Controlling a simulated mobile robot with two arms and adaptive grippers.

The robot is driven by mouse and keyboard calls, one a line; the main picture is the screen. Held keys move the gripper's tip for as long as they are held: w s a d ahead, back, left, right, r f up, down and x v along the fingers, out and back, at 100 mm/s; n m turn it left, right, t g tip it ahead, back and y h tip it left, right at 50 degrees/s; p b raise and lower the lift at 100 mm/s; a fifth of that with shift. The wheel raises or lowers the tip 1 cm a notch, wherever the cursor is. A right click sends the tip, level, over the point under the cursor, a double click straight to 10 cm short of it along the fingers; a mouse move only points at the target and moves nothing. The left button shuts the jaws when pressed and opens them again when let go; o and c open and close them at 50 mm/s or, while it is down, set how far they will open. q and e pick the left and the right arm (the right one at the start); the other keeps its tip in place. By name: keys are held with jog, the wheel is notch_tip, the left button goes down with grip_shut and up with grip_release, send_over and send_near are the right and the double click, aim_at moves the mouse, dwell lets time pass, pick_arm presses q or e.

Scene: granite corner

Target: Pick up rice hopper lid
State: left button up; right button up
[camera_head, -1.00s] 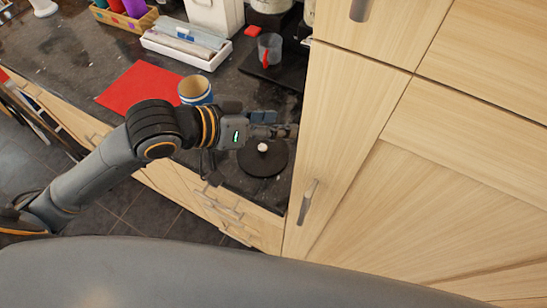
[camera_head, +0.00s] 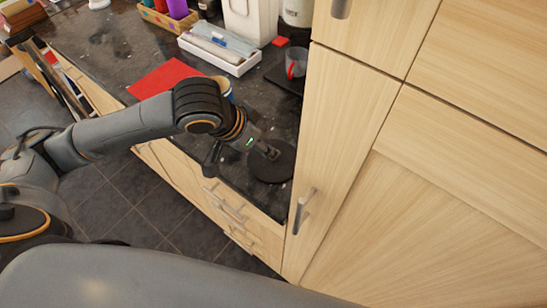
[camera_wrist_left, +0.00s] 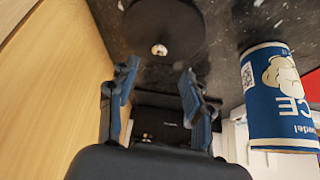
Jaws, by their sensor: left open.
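The rice hopper lid (camera_head: 278,170) is a flat dark disc lying on the dark countertop near its front edge. My left gripper (camera_head: 268,152) is over the lid and hides the knob in the head view. In the left wrist view the left gripper (camera_wrist_left: 157,75) is open, its two blue-grey fingers apart with nothing between them and the knob ahead of the gap. My right gripper is not in view.
A blue and white rice canister (camera_wrist_left: 272,95) stands beside the left gripper. A tall wooden cabinet (camera_head: 345,130) closes off the right side. A red sheet (camera_head: 160,78), a white tray (camera_head: 215,50) and a cup (camera_head: 296,63) are farther back on the counter.

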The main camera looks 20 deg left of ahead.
aim_at(280, 170)
pick_arm(q)
jog(key=shift+s+p+x, duration=0.15)
jog(key=shift+p+x, duration=0.05)
jog(key=shift+x, duration=1.25)
jog(key=shift+s+p+x, duration=0.15)
jog(key=shift+x, duration=1.3)
jog(key=shift+f, duration=0.15)
grip_shut()
